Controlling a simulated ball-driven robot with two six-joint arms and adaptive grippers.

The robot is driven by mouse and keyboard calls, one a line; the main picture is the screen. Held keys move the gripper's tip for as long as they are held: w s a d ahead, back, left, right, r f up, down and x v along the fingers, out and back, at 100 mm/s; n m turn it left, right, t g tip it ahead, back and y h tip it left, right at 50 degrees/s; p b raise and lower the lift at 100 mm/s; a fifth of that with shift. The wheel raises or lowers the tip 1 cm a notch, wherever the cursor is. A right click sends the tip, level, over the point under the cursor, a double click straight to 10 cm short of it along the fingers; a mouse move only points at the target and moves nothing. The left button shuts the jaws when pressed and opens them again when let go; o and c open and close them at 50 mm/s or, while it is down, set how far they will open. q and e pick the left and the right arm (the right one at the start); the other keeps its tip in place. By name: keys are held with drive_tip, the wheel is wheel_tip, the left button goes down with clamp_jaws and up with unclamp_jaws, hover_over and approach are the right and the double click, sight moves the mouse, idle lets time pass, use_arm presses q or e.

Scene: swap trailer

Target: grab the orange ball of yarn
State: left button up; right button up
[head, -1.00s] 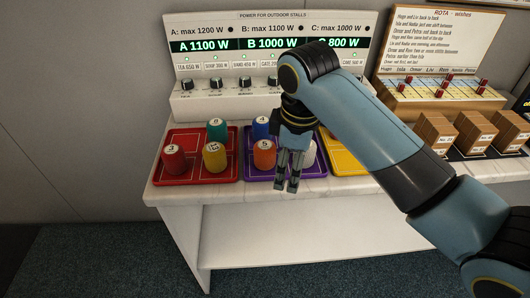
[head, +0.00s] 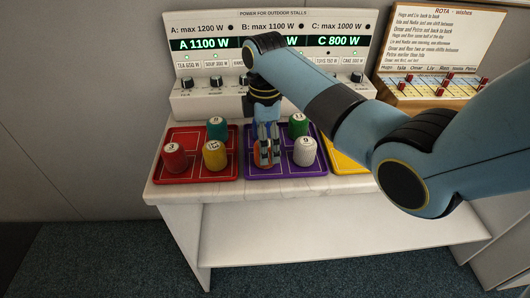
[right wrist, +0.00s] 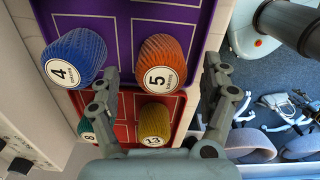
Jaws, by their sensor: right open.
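The orange ball of yarn (right wrist: 160,62), labelled 5, is on the purple tray (head: 290,177). In the head view it is mostly hidden behind my right gripper (head: 269,160), with orange yarn (head: 259,157) showing beside the fingers. In the right wrist view my right gripper (right wrist: 162,70) is open. One finger is in the gap between the orange ball and the blue ball, the other is on the orange ball's right side. I cannot tell whether either finger touches it. My left gripper is not in view.
The blue ball (right wrist: 73,57), labelled 4, is close beside the orange one. A white ball (head: 304,152) and green ball (head: 298,125) share the purple tray. The red tray (head: 195,182) holds several balls. A power panel (head: 215,100) stands behind. The counter's front edge is clear.

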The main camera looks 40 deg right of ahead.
wheel_tip(320, 180, down, 3)
drive_tip(key=shift+f, duration=0.15)
drive_tip(key=shift+s, duration=0.1)
drive_tip(key=shift+c, duration=0.4)
drive_tip(key=c, duration=1.2)
drive_tip(key=shift+o, duration=0.2)
